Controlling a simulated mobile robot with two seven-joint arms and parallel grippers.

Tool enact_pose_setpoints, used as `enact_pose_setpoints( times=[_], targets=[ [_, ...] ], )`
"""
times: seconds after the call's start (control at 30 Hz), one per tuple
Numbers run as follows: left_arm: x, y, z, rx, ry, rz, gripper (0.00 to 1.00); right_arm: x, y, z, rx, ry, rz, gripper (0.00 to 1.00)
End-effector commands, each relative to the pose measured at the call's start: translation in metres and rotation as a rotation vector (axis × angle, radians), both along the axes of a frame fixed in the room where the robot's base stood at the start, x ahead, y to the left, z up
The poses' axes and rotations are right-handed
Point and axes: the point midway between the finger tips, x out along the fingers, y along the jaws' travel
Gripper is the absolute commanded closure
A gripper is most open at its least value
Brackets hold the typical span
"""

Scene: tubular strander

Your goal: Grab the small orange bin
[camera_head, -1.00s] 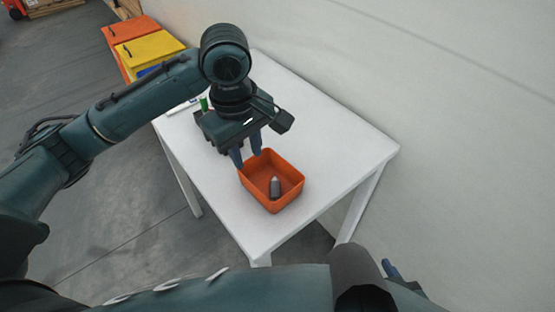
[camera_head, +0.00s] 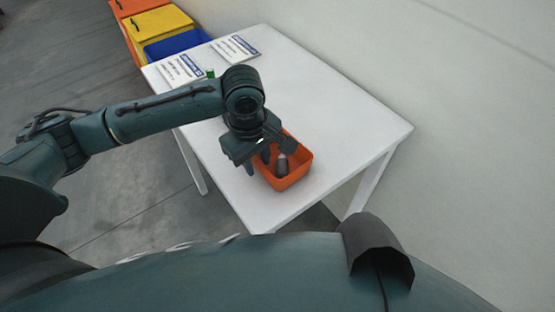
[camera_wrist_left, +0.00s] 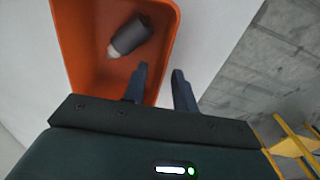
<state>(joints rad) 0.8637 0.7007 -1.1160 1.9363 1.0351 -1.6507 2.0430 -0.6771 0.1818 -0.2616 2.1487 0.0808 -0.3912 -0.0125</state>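The small orange bin (camera_head: 296,179) stands on the white table near its front edge. A grey cylindrical object with a pale tip (camera_head: 282,165) is inside it and also shows in the left wrist view (camera_wrist_left: 130,36). My left gripper (camera_head: 258,163) is at the bin's left side, pointing down. In the left wrist view, the gripper (camera_wrist_left: 160,78) is open, with one finger over the inside of the bin (camera_wrist_left: 82,50) and the other outside, the bin's wall between them. Contact with the wall cannot be told. My right gripper is out of view.
The white table (camera_head: 335,125) has free room behind and right of the bin. Printed sheets (camera_head: 236,48) and a small green item (camera_head: 210,73) lie at its far left. Orange, yellow and blue bins (camera_head: 160,22) stand beyond. A pale wall (camera_head: 450,70) is at right.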

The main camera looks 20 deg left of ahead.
Motion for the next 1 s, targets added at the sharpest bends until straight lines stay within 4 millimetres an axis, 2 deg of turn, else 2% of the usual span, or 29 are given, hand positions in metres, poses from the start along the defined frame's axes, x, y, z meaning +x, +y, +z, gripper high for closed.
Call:
enact_pose_setpoints(
  times=[0.1, 0.33, 0.67, 1.0],
  targets=[
    [0.0004, -0.0004, -0.0094, 0.001, 0.001, -0.001, 0.72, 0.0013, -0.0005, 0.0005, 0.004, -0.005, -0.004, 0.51],
    [0.0005, -0.0007, -0.01, -0.001, -0.001, -0.001, 0.72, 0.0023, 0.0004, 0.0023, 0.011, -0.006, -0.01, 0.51],
    [0.0005, -0.0008, -0.0097, -0.001, -0.001, -0.001, 0.99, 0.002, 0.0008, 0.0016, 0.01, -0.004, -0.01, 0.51],
    [0.0006, -0.0009, -0.0094, -0.001, -0.001, -0.001, 1.0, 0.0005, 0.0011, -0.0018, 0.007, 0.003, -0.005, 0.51]
  ],
)
